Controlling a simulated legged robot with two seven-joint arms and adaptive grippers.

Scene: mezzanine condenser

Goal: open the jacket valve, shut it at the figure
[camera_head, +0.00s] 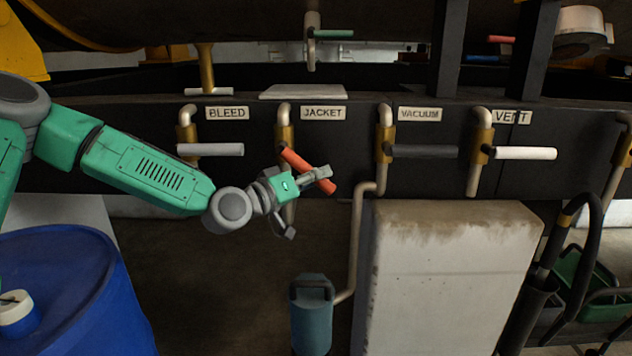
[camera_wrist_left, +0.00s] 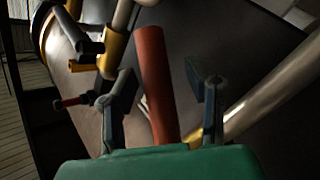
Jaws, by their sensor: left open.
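The jacket valve's red handle (camera_head: 296,159) slopes down to the right from its brass body (camera_head: 284,136), under the JACKET plate (camera_head: 323,113). My left gripper (camera_head: 323,174) is at the handle's lower, outer end. In the left wrist view the red handle (camera_wrist_left: 153,70) stands between the two spread fingers of my left gripper (camera_wrist_left: 168,85), with gaps on both sides. My left gripper is open around it. I cannot make out any figure or readout. My right gripper is not in view.
The bleed valve's grey handle (camera_head: 210,149), vacuum valve's black handle (camera_head: 424,151) and vent valve's white handle (camera_head: 525,153) lie level beside it. A blue drum (camera_head: 70,290) stands lower left. A pale block (camera_head: 450,280) and teal canister (camera_head: 312,325) stand below.

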